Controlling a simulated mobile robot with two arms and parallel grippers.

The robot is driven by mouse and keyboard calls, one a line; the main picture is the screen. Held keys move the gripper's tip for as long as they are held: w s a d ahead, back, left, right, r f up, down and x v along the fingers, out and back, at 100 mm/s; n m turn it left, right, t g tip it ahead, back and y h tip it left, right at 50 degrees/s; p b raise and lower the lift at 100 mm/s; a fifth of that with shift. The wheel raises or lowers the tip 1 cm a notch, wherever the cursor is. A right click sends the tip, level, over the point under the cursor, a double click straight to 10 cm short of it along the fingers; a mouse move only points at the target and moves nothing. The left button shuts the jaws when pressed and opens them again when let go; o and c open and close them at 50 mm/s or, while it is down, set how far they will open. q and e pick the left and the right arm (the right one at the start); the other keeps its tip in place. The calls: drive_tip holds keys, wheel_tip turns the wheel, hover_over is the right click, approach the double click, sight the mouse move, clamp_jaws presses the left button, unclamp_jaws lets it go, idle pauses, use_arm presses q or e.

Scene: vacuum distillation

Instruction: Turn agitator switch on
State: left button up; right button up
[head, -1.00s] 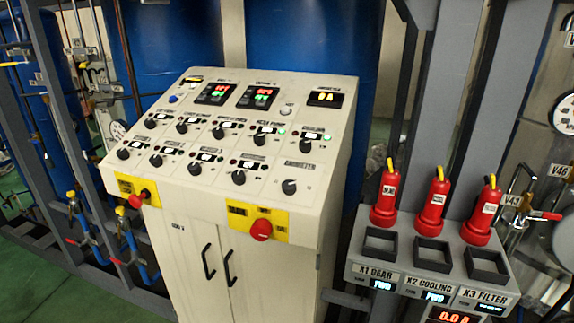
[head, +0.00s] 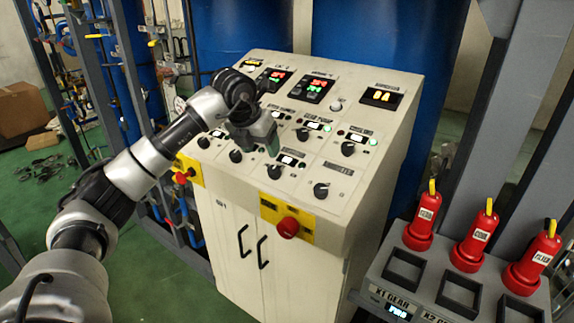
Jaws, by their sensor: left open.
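The cream control panel (head: 378,133) has two rows of black rotary switches. Their labels are too small to read, so I cannot tell which one is the agitator switch. Visible switches include one in the upper row (head: 348,148) and others in the lower row: a right one (head: 321,190), a middle one (head: 274,171) and one further left (head: 236,156). My left gripper (head: 268,143) is open and hangs over the middle of the panel, hiding part of the upper row. I cannot tell whether it touches a switch. My right gripper is not in view.
A red mushroom button (head: 288,228) sits on a yellow plate at the panel's front edge; a red knob (head: 182,177) is at its left. Red plugs (head: 424,217) stand on a grey box (head: 372,281) at the right. Blue tanks (head: 390,40) and grey posts stand behind.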

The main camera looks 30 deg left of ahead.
sight(273, 169)
use_arm(q)
drive_tip(key=p+x, duration=0.3)
drive_tip(key=x, duration=0.5)
drive_tip(key=shift+w+d+f, duration=0.1)
drive_tip(key=shift+w+f, duration=0.15)
drive_tip(key=shift+f, duration=0.2)
drive_tip(key=c, duration=0.9)
